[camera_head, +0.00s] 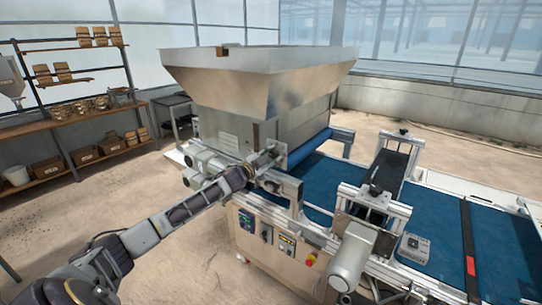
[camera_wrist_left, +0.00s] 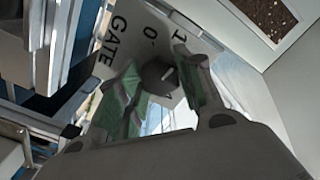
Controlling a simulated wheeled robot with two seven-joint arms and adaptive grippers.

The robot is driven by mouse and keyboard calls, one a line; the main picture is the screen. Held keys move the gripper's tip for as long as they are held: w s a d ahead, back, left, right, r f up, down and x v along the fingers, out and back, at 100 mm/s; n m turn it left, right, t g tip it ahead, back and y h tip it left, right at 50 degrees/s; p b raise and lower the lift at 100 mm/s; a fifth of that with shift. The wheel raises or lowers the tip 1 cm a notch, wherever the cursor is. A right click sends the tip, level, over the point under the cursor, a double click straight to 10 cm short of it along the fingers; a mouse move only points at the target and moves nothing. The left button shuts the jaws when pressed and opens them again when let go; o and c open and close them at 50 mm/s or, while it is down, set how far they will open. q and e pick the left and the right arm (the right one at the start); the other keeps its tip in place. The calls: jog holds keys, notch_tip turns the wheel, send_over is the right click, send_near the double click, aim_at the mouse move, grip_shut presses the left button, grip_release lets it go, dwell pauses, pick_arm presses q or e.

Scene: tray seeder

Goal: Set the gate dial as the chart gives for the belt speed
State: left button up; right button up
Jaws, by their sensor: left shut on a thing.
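My left gripper (camera_head: 268,167) reaches the side of the seeder below the hopper. In the left wrist view its green-padded fingers (camera_wrist_left: 160,92) are closed around the dark knob of the gate dial (camera_wrist_left: 158,74). The knob has a pale pointer mark. Behind it is a light plate lettered "GATE" (camera_wrist_left: 118,40), with "0" and "1" visible; the other marks are hidden by the fingers. In the head view the gripper covers the dial. A small pale label (camera_head: 228,140) on the seeder's side is too small to read. My right gripper is not in view.
The metal hopper (camera_head: 260,80) stands above the blue belt (camera_head: 325,185). A control panel (camera_head: 265,235) with small displays, unreadable here, is on the front below. A wooden shelf (camera_head: 75,150) with boxes stands at the left. Open floor lies in front of it.

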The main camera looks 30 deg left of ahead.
pick_arm(q)
jog(key=m, duration=0.6)
jog(key=shift+m, duration=0.4)
jog(key=o, duration=1)
jog(key=shift+o, duration=0.2)
jog(key=shift+s, duration=0.15)
jog(key=s, duration=1.1)
jog(key=shift+s+a, duration=0.3)
jog(key=shift+a, duration=0.15)
dwell(0.8)
dwell(0.7)
